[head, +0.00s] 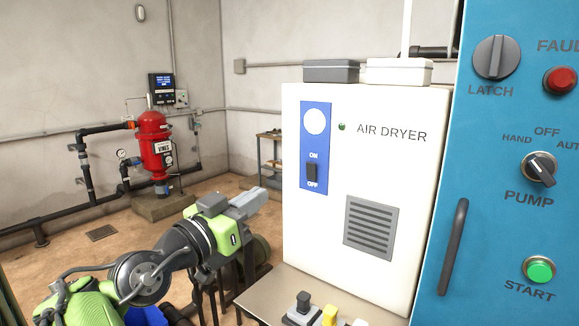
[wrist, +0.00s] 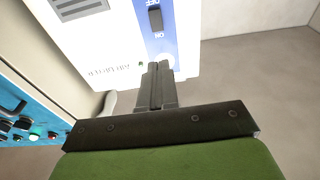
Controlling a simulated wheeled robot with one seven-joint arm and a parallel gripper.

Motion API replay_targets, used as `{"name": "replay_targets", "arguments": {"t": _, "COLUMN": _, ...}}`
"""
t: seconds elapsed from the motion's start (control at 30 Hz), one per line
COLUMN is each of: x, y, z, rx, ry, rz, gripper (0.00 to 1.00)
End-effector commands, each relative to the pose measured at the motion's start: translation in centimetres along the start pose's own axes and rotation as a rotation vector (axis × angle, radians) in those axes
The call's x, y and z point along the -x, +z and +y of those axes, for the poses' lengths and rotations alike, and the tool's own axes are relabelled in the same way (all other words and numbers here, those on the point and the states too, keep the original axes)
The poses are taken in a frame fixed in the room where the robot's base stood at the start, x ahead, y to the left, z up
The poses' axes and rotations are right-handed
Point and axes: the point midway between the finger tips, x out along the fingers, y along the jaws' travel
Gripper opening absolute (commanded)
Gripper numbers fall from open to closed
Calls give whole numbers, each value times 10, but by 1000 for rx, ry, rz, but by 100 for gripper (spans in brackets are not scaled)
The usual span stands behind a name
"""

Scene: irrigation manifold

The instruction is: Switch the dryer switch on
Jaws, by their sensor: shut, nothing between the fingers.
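The dryer switch (head: 312,172) is a black rocker on a blue plate (head: 324,133) on the front of the white air dryer (head: 385,160). ON is printed above it and OFF below it. Which way the rocker is pressed I cannot tell. My gripper (head: 256,199) is shut and empty, to the left of the dryer and lower than the switch in the head view. In the wrist view the switch (wrist: 155,20) shows upside down, beyond the shut fingertips (wrist: 153,68) and apart from them.
A blue cabinet (head: 505,235) with knobs, buttons and a handle stands close on the right. A bench (head: 262,291) below the dryer holds small levers (head: 329,315). Two boxes (head: 331,70) lie on top of the dryer. A red filter tank (head: 154,150) stands far left.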

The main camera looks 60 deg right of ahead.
Motion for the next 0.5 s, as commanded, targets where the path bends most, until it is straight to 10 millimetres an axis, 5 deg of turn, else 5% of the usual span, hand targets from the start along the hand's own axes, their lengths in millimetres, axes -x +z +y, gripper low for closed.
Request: {"name": "replay_targets", "arguments": {"t": 0.5, "x": -37, "y": 2, "z": 0, "rx": 5, "ry": 4, "rz": -6, "gripper": 0}}
